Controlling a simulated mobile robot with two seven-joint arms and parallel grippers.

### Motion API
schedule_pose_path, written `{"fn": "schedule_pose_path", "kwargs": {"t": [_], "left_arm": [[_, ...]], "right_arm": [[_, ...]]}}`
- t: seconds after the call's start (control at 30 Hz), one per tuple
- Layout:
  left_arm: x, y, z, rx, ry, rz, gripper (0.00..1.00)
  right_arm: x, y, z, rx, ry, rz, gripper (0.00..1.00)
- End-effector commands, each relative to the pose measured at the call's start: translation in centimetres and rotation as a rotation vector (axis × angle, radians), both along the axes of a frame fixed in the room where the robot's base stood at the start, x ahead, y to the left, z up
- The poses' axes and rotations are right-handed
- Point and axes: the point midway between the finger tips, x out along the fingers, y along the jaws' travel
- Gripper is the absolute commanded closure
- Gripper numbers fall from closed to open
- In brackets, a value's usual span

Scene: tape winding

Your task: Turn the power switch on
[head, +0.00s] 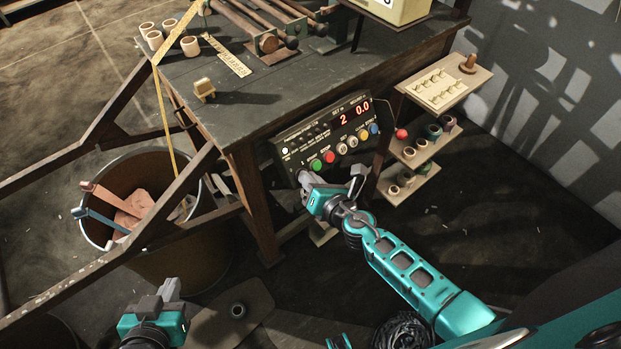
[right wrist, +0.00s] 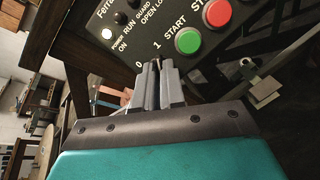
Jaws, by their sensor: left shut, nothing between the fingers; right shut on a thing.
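The control panel (head: 300,135) hangs at the table's front side, with red digits "2" and "0.0" lit. It also fills the top of the right wrist view (right wrist: 185,12). The power switch (right wrist: 159,62) sits by the marks 0 and 1, mostly hidden between my right fingers. My right gripper (head: 304,178) is shut on it at the panel's lower left; the fingers also show in the right wrist view (right wrist: 158,75). A white lamp (right wrist: 120,18) labelled POWER ON looks bright. My left gripper (head: 168,289) is shut and empty, low at the left.
The green START button (right wrist: 188,40) and a red button (right wrist: 217,12) are close right of my right fingers. A bin (head: 190,262) with scraps stands left of the table leg. Shelves (head: 405,165) with tape rolls are right of the panel. A red ball knob (head: 401,133) is nearby.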

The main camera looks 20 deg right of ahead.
Motion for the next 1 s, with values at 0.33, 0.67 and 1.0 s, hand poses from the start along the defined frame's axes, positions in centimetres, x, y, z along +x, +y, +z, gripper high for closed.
{"fn": "schedule_pose_path", "kwargs": {"t": [0.33, 0.67, 1.0], "left_arm": [[0.3, 0.0, 0.2, 0.0, -0.007, -0.001, 1.0], [0.4, 0.0, 0.3, 0.0, -0.009, 0.0, 1.0], [0.3, 0.1, 1.4, 0.001, -0.008, 0.0, 1.0]], "right_arm": [[0.0, 0.0, -0.1, 0.004, 0.002, -0.003, 0.72], [-0.1, 0.0, 0.0, 0.002, 0.001, -0.002, 0.65], [-4.7, -1.0, 1.7, 0.001, 0.004, -0.001, 0.65]]}}
